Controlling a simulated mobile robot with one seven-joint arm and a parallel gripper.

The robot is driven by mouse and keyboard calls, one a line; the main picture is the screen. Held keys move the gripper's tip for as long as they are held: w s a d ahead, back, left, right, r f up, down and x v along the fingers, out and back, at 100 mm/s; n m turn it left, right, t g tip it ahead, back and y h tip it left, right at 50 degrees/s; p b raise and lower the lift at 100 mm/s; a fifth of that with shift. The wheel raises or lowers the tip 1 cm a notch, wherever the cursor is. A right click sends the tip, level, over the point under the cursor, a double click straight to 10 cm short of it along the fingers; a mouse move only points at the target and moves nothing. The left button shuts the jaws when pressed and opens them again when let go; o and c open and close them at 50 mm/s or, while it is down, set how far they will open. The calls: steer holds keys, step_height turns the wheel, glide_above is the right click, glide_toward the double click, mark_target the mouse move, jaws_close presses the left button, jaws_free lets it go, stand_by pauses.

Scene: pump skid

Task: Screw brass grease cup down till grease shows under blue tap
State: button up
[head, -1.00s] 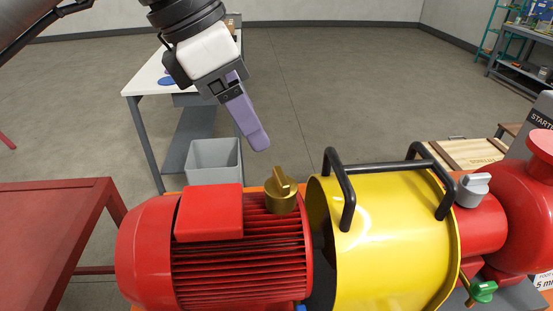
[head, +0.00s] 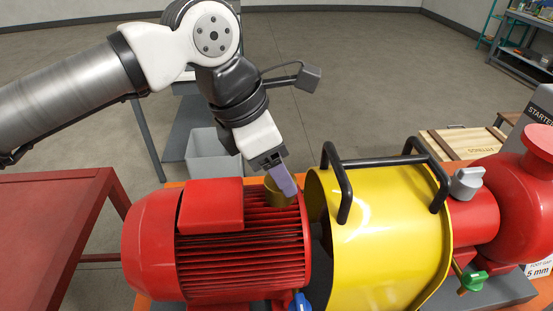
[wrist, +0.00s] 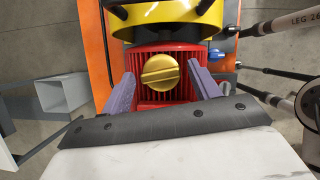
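The brass grease cup (head: 275,192) stands on the red finned motor (head: 245,248), just left of the yellow guard. In the wrist view the brass cup (wrist: 160,73) shows from above, round with a raised bar across its top. My gripper (head: 284,186) is at the cup in the head view and hides part of it. In the wrist view my gripper (wrist: 161,97) has its purple fingers apart, one each side of the cup, with gaps between. The blue tap (head: 300,301) shows low at the motor's right end; no grease can be made out there.
The yellow guard (head: 375,240) with black handles (head: 342,185) stands close on the right. A grey cup (head: 467,183) and a green tap (head: 474,281) are further right. A grey bin (head: 208,155) stands behind, a red table (head: 65,230) at left.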

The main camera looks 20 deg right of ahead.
steer(key=c, duration=0.8)
steer(key=shift+m, duration=0.3)
steer(key=m+g+b, duration=0.1)
steer(key=m, duration=0.3)
steer(key=shift+w+g+b, duration=0.15)
steer(key=shift+g+b, duration=0.25)
steer(key=shift+w+d+m+g+y+b, duration=0.1)
steer(key=shift+m+g+y+b, duration=0.45)
steer(key=shift+m, duration=1.45)
steer(key=shift+y, duration=0.25)
steer(key=o, duration=1)
